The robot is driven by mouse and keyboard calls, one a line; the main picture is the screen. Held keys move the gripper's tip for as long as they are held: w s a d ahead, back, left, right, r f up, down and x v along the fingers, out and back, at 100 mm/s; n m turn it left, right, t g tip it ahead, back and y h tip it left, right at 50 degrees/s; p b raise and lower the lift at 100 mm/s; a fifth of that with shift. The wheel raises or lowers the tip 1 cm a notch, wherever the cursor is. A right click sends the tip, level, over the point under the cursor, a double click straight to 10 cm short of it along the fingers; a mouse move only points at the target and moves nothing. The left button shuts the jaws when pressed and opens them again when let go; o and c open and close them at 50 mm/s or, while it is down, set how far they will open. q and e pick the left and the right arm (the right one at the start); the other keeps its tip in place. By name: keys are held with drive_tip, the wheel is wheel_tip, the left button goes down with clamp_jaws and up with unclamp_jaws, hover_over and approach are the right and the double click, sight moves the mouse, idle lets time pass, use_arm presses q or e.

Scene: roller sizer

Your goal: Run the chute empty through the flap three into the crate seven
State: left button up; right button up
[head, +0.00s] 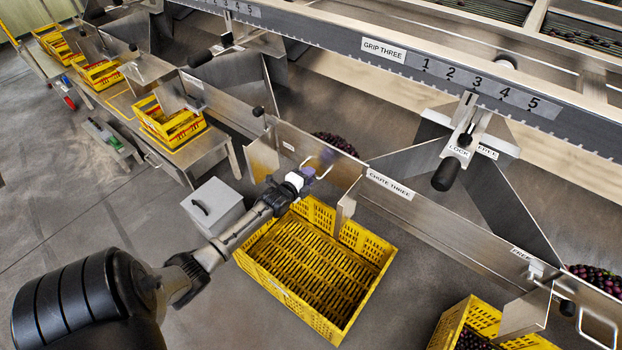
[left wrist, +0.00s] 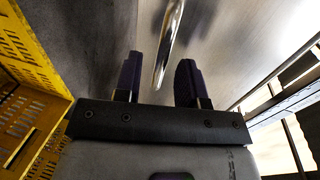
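Chute three (head: 389,184) carries its name label and holds a small heap of dark round fruit (head: 337,143) behind its front wall. A bent metal handle (head: 327,160) stands on the front at the chute's left part; I take that plate for flap three. My left gripper (head: 309,176) is at this handle. In the left wrist view its two dark fingers (left wrist: 158,82) are apart, with the handle bar (left wrist: 168,45) between them; contact is not clear. A yellow crate (head: 362,299) stands empty below; no number on it is readable. My right gripper is out of view.
A grey box with a handle (head: 212,205) stands left of the empty crate. Another yellow crate (head: 447,330) with dark fruit is at lower right. A lever (head: 447,173) with lock and free labels stands above the chute. Yellow crates (head: 172,122) sit on a left bench.

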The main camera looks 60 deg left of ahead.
use_arm(q)
drive_tip(key=shift+b+x, duration=0.3)
drive_tip(key=shift+x, duration=0.7)
clamp_jaws()
